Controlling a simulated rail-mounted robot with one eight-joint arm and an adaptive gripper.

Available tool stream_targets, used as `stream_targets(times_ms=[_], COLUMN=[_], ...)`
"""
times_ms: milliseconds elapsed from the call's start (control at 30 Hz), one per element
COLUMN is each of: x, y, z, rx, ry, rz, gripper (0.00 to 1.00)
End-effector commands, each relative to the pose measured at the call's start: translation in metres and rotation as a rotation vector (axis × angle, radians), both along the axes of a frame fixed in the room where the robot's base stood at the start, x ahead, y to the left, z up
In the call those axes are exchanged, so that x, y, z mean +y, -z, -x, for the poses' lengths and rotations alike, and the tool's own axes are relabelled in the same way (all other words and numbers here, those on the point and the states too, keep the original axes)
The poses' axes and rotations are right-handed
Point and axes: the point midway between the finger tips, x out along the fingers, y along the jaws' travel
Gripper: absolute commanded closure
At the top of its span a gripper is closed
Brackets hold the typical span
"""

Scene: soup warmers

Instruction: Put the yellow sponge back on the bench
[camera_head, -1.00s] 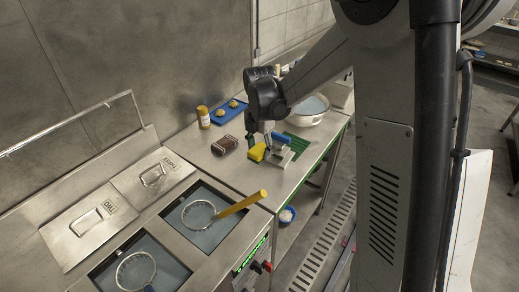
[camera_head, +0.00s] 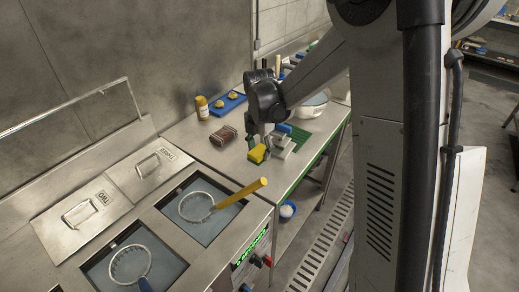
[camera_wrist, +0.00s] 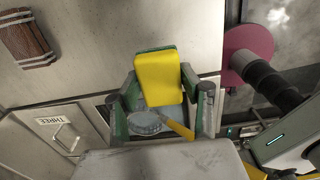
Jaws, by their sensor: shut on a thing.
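The yellow sponge (camera_head: 257,153), with a green layer on one side, is in my gripper (camera_head: 265,140) at the near part of the metal bench (camera_head: 203,157). In the wrist view, the sponge (camera_wrist: 160,80) stands out between the two fingers of my gripper (camera_wrist: 162,100), which are shut on its lower part. I cannot tell whether the sponge touches the bench top or hangs just above it.
A brown block (camera_head: 223,135), a yellow-labelled jar (camera_head: 202,107) and a blue tray (camera_head: 228,103) stand left of the sponge. A green mat (camera_head: 302,135) and white bowl (camera_head: 312,107) lie beyond. Soup wells with strainers (camera_head: 196,207) are in front. Bench between block and wells is clear.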

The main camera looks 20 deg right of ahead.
Motion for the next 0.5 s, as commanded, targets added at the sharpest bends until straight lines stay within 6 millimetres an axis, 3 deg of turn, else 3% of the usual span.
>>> stream_targets(times_ms=[500], x=[0.0], y=[0.033], z=[0.0], rx=[0.0], ry=[0.0], rz=[0.0], gripper=[1.0])
